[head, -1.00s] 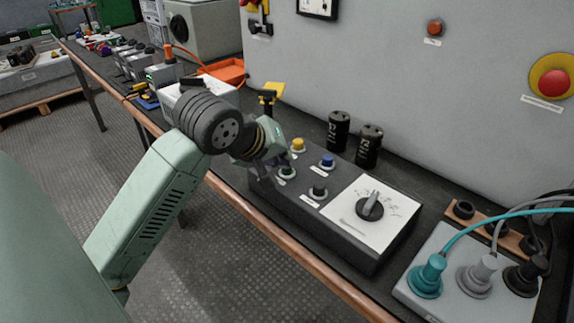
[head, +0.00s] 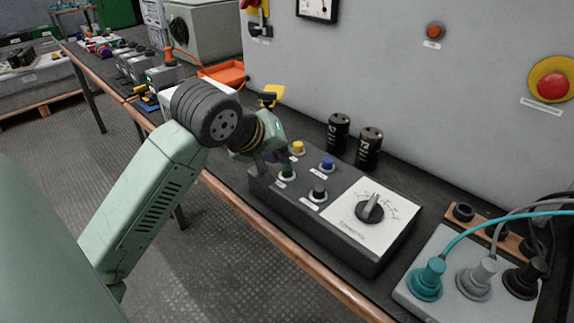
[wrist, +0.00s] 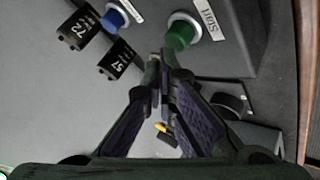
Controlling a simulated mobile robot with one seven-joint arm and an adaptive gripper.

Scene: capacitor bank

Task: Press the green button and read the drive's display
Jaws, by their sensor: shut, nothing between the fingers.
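The green button (head: 287,172) stands on the dark control box (head: 330,228), in its left part. In the wrist view the green button (wrist: 181,34) sits in a pale ring beside a label reading "Start". My gripper (head: 278,157) is shut and empty, with its tips just above and behind the green button in the head view. In the wrist view my gripper's fingertips (wrist: 160,62) are together near the button, with a visible gap in the picture. I cannot make out a readable drive display.
Yellow (head: 298,148), blue (head: 327,163) and black (head: 318,192) buttons surround the green one. A dial (head: 370,208) is on the box's right. Two black capacitors (head: 369,147) stand behind. A cable box (head: 440,275) is at the right.

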